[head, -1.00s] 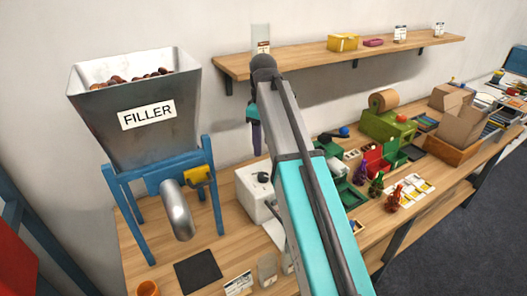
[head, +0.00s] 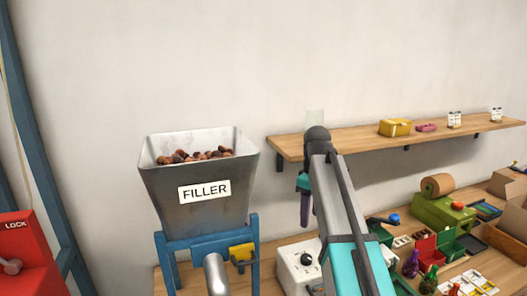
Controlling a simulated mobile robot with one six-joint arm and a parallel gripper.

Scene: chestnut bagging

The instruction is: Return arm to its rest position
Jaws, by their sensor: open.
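My arm reaches up from the bottom, right of centre in the head view, and bends at a dark joint near the shelf. My gripper (head: 305,210) hangs down from there, teal above with a purple finger below. It is open, seen edge-on, with nothing visible in it. It hangs above a white box with a black knob (head: 299,265) and right of the filler hopper (head: 166,200), apart from both. The far side of the gripper is hidden.
Chestnuts (head: 190,156) lie in the hopper, which stands on a blue frame (head: 191,243). A wall shelf (head: 365,137) with a yellow box (head: 395,127) runs behind my arm. Trays, bottles and a green tape dispenser (head: 442,213) crowd the bench at right. A red lock box (head: 22,255) stands at left.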

